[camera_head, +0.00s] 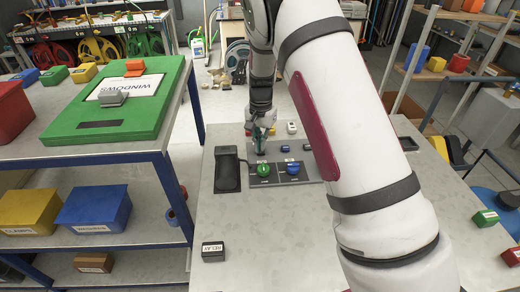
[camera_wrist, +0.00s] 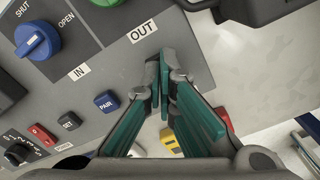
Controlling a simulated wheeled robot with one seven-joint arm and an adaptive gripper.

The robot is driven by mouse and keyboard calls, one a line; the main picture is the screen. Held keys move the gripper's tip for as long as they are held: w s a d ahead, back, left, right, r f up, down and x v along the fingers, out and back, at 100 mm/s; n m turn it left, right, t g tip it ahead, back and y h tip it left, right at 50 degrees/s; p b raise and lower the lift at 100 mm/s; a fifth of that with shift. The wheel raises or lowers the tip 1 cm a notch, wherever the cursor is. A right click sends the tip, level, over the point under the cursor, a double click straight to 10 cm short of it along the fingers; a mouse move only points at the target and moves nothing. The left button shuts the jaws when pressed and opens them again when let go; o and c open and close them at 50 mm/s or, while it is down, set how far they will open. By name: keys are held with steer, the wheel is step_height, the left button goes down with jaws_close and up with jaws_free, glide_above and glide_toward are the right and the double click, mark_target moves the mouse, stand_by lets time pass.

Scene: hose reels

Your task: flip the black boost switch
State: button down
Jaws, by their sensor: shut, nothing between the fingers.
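My gripper (camera_head: 258,150) is over the left rear part of the grey control panel (camera_head: 300,182) on the table. It also shows in the wrist view (camera_wrist: 165,62), fingers together and empty, over the panel near the OUT label (camera_wrist: 142,31). I cannot pick out a switch labelled boost in either view; the gripper hides part of the panel. In the wrist view the panel carries a blue knob (camera_wrist: 37,41), a blue PAIR button (camera_wrist: 106,101), a black SET button (camera_wrist: 69,121), a red button (camera_wrist: 42,133) and a black numbered dial (camera_wrist: 20,152).
A black device (camera_head: 228,171) stands left of the panel. A green knob (camera_head: 264,169) is on the panel's front part. A RELAY box (camera_head: 213,251) lies near the front left. My arm covers the table's right middle. A shelf table with a green board (camera_head: 65,128) stands at left.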

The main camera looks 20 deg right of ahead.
steer(key=shift+f, duration=0.7)
stand_by(0.4)
steer(key=shift+r+p, duration=0.8)
steer(key=shift+r, duration=2.7)
steer(key=s+r+n+t+y, duration=0.15)
steer(key=s+r+n, duration=0.25)
steer(key=s+r, duration=1.4)
steer(key=s+r+n+t, duration=0.1)
steer(key=s+n, duration=0.1)
steer(key=s, duration=0.8)
steer(key=s+r+n+t+h, duration=0.1)
steer(key=s+r+n, duration=0.1)
steer(key=s, duration=0.8)
steer(key=shift+d+r+t, duration=0.2)
steer(key=shift+t, duration=0.15)
